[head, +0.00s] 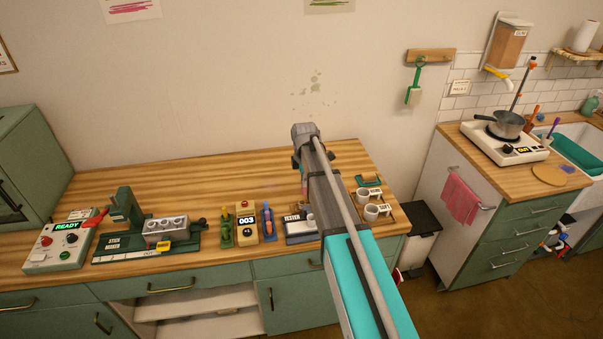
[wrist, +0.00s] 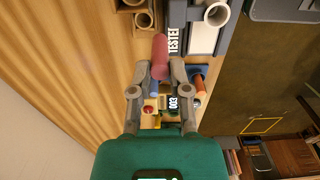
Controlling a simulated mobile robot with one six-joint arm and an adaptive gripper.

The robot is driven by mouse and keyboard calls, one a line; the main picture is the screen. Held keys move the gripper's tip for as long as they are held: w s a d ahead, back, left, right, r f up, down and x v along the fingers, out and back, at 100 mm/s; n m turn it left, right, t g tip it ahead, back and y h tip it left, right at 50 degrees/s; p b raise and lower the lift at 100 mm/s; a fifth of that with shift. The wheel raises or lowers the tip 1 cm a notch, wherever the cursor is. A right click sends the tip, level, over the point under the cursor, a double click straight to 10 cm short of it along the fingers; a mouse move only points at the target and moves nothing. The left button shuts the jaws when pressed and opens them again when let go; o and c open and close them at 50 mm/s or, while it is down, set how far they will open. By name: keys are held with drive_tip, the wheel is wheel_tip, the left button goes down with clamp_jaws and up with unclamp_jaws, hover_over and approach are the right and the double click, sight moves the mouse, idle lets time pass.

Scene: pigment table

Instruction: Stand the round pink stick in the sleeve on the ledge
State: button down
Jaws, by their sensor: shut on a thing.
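The round pink stick (wrist: 160,52) is held between the fingertips of my gripper (wrist: 161,72) in the wrist view, its end sticking out past them. In the head view, my gripper (head: 302,160) is above the back of the table right of centre, and my arm hides most of it. A bit of the pink stick (head: 304,184) shows below it. Two pale open-topped cups (head: 371,213) stand right of my arm, on what looks like the ledge.
The tester (head: 294,228) stands below my arm and is partly hidden; it also shows in the wrist view (wrist: 174,40). A counter reading 003 (head: 246,222), coloured sticks (head: 267,222) and a green press (head: 125,215) stand to the left. The table's back strip (head: 190,175) is clear.

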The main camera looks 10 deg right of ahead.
drive_tip(key=w+n, duration=0.1)
drive_tip(key=w+r+n+p, duration=0.1)
drive_tip(key=n, duration=0.1)
drive_tip(key=shift+w+a, duration=0.1)
drive_tip(key=shift+w, duration=0.2)
drive_tip(key=shift+f, duration=0.15)
drive_tip(key=shift+f+b, duration=4.65)
drive_tip(key=shift+b, duration=0.2)
drive_tip(key=c, duration=0.5)
unclamp_jaws()
